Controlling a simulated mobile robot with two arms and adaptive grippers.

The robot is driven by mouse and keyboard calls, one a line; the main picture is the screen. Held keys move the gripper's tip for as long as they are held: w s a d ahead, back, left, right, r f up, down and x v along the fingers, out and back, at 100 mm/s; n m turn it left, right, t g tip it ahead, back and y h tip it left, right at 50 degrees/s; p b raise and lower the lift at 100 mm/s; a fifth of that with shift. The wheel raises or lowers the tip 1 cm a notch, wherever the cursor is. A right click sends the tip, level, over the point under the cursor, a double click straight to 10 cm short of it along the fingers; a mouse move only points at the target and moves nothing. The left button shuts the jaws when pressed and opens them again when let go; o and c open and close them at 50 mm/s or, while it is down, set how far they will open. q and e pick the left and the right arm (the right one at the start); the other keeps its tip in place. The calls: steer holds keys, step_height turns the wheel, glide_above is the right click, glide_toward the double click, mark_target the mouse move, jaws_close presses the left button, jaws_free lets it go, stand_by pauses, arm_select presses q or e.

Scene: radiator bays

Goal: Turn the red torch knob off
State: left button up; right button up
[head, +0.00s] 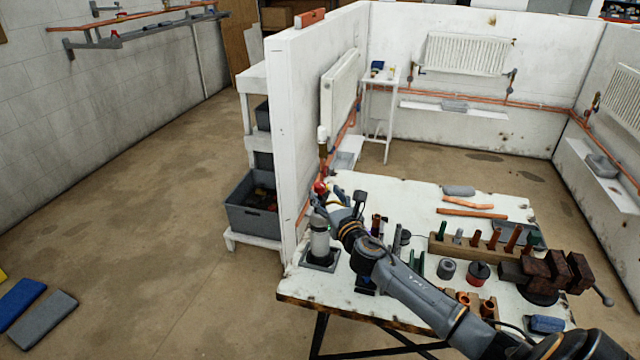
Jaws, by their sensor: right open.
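The red torch knob (320,187) shows at the top of the torch, near the left end of the white table. The torch's pale grey cylinder (320,240) stands upright in a dark square base (321,262) at the table's left edge. My right gripper (331,198) is open at the top of the torch, right beside the red knob. Its fingers and wrist hide part of the torch head. I cannot tell whether a finger touches the knob. My left gripper is not in view.
The white table (400,195) also holds a wooden rack (470,250) with several tools and a rusty vise (545,275) at the right. A white partition wall (292,130) rises close behind the torch. Floor at left is mostly open.

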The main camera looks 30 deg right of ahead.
mark_target(322, 190)
steer(key=x, duration=0.5)
steer(key=shift+s+a, duration=0.1)
jaws_close()
